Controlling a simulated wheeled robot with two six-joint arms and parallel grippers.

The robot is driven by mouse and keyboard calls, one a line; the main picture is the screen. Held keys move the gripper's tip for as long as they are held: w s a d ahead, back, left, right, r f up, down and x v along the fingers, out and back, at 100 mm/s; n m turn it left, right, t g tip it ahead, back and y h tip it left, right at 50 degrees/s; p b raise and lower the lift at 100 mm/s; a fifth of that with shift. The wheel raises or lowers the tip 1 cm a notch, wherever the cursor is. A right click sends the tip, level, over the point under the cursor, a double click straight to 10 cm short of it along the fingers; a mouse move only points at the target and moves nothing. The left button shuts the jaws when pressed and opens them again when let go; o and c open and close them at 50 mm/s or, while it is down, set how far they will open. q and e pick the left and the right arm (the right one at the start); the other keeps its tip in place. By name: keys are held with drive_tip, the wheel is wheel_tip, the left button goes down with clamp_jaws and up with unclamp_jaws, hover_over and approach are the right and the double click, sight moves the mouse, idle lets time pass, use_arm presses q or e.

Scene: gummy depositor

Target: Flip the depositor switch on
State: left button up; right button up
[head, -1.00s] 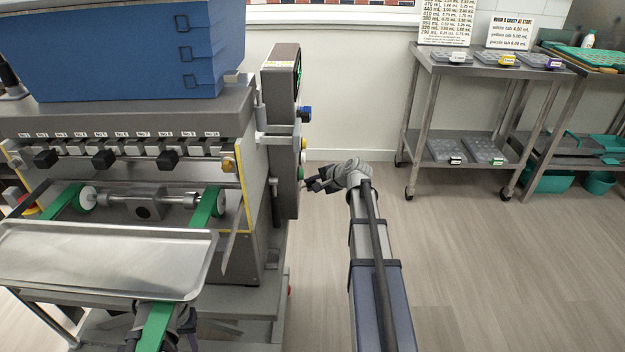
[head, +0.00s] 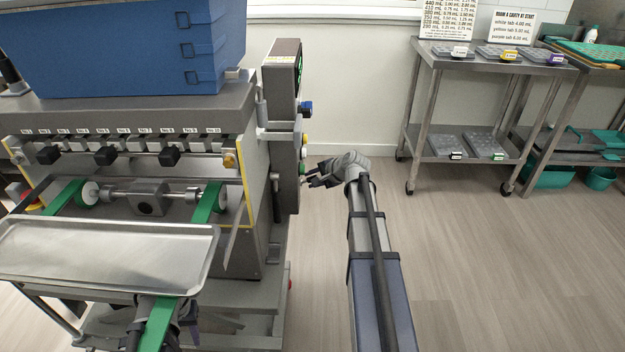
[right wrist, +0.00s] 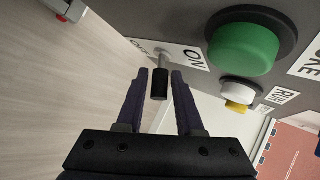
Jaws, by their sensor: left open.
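The depositor (head: 180,110) stands at the left in the head view, with a control box (head: 284,120) on its right side. In the right wrist view the toggle switch (right wrist: 158,84) has a metal stem and a black tip, beside an ON label (right wrist: 194,60). My right gripper (right wrist: 160,82) is open, with one finger on each side of the switch tip and gaps showing. It also shows in the head view (head: 306,181) at the control box. My left gripper (head: 155,325) is open at the bottom left, partly hidden below the metal tray.
A large green button (right wrist: 243,48) and a white button (right wrist: 238,91) sit close beside the switch. A metal tray (head: 100,255) lies in front of the depositor. A steel rack (head: 470,110) with molds stands at the back right. The floor between is clear.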

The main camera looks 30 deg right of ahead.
drive_tip(key=shift+s+r, duration=0.2)
drive_tip(key=s+d, duration=0.3)
drive_tip(key=s, duration=0.9)
drive_tip(key=shift+r+p, duration=0.15)
drive_tip(key=shift+p, duration=0.2)
drive_tip(key=shift+o, duration=0.3)
drive_tip(key=shift+s, duration=0.1)
drive_tip(key=shift+o, duration=0.7)
drive_tip(key=shift+a+b, duration=0.1)
drive_tip(key=shift+b, duration=0.2)
drive_tip(key=shift+o, duration=0.3)
drive_tip(key=w+a+f+m+t+h+b, duration=0.1)
drive_tip(key=w+a+f+t+h+b, duration=0.1)
drive_tip(key=w+b, duration=0.5)
drive_tip(key=a+t+h+b, duration=0.1)
drive_tip(key=t+b, duration=0.1)
drive_tip(key=shift+m+t+h, duration=0.4)
drive_tip(key=shift+w+r+m+t+h+b, duration=0.4)
drive_tip(key=shift+w+r+m+h+b, duration=0.1)
drive_tip(key=shift+w, duration=0.1)
